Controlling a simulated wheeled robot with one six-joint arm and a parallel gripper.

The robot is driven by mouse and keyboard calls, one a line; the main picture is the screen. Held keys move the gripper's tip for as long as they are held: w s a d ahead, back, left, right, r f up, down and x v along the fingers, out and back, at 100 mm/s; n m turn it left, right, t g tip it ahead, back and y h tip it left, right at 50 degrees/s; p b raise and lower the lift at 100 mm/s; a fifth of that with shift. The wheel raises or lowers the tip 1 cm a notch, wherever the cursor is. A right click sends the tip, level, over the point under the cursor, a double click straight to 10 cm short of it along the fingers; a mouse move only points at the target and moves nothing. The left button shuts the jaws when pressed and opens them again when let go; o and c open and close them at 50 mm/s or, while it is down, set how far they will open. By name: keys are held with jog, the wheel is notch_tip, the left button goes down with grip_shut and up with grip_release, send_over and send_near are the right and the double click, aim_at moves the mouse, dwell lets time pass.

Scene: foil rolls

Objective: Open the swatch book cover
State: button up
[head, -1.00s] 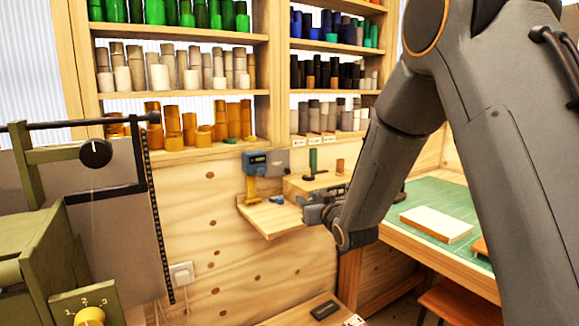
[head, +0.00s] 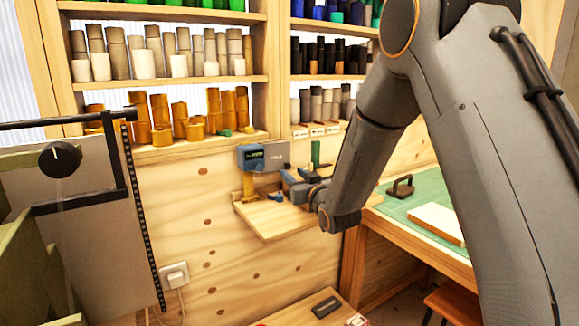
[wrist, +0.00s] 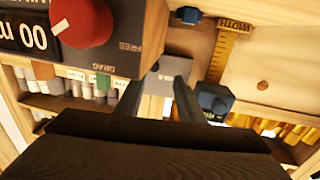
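I cannot pick out a swatch book for certain. A flat pale slab with a wood-coloured edge (head: 437,222) lies on the green mat (head: 400,208) at the right of the head view; it may be the book, and its right part is hidden by my arm. My gripper (head: 302,188) is in front of the small wooden shelf, left of the mat and apart from the slab. In the wrist view my gripper (wrist: 157,95) shows two dark fingers with a gap between them and nothing seen in it. A dark, grained block covers the bottom of that view.
A blue device (head: 252,157) with a yellow rule stands on the small wooden shelf (head: 268,222), close to my gripper. A red-knobbed unit (wrist: 85,20) looms large in the wrist view. A black-handled tool (head: 401,187) sits on the mat. A green machine (head: 25,260) stands left.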

aim_at(289, 166)
jog(key=x, duration=0.2)
jog(key=d+p+x, duration=0.1)
jog(key=x, duration=0.2)
jog(key=shift+w+p, duration=0.2)
jog(key=shift+p, duration=0.1)
jog(key=shift+w+a, duration=0.25)
jog(key=shift+w, duration=0.4)
grip_shut()
